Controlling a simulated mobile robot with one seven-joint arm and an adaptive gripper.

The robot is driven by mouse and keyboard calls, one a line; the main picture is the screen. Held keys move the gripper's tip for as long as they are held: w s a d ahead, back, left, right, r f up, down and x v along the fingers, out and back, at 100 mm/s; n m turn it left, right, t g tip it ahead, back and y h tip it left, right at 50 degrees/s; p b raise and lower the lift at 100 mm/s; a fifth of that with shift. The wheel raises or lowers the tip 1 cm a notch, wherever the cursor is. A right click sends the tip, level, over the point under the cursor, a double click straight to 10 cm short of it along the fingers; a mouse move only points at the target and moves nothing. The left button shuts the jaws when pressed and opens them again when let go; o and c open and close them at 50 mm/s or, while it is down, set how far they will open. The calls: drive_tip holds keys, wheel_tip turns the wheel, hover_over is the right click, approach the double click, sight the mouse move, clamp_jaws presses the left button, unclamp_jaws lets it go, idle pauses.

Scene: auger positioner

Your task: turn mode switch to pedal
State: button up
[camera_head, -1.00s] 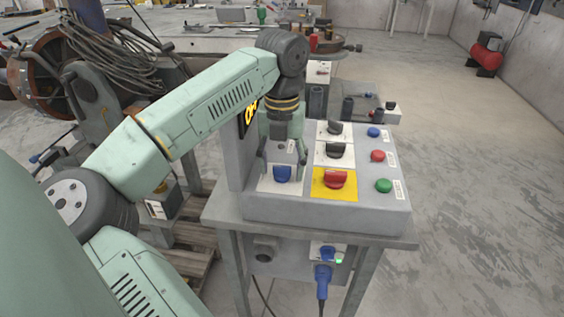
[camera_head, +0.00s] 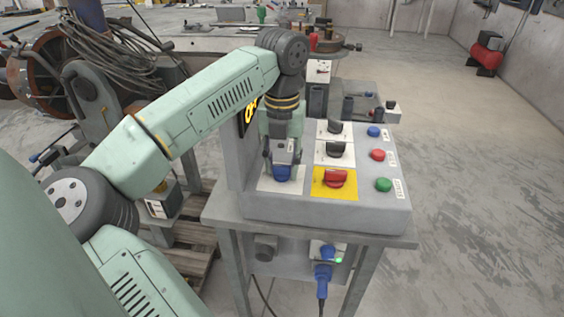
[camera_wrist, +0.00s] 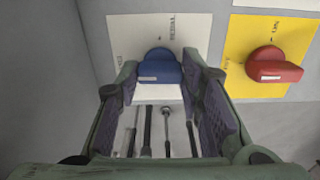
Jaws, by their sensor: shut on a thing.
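The mode switch is a blue knob (camera_head: 283,173) on a white plate at the left of the grey control box's sloped face. In the wrist view the blue knob (camera_wrist: 160,68) sits between my fingers, with a white mark on its left side. The plate (camera_wrist: 122,35) has lettering above the knob that appears to read PEDAL. My gripper (camera_head: 283,160) is down over the knob and closed on it; it also shows in the wrist view (camera_wrist: 160,90), one finger on each side.
A red knob (camera_head: 335,178) on a yellow plate is close on the right. Black knobs (camera_head: 335,150) stand above it, and blue, red and green buttons (camera_head: 383,185) are farther right. An upright grey panel (camera_head: 236,160) rises close on the left.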

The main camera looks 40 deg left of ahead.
drive_tip(key=m+b, duration=0.1)
drive_tip(key=m, duration=0.3)
drive_tip(key=shift+b, duration=0.35)
drive_tip(key=m, duration=0.4)
drive_tip(key=shift+b, duration=0.4)
drive_tip(key=m, duration=0.5)
drive_tip(key=shift+m, duration=2.3)
drive_tip(key=o, duration=1.2)
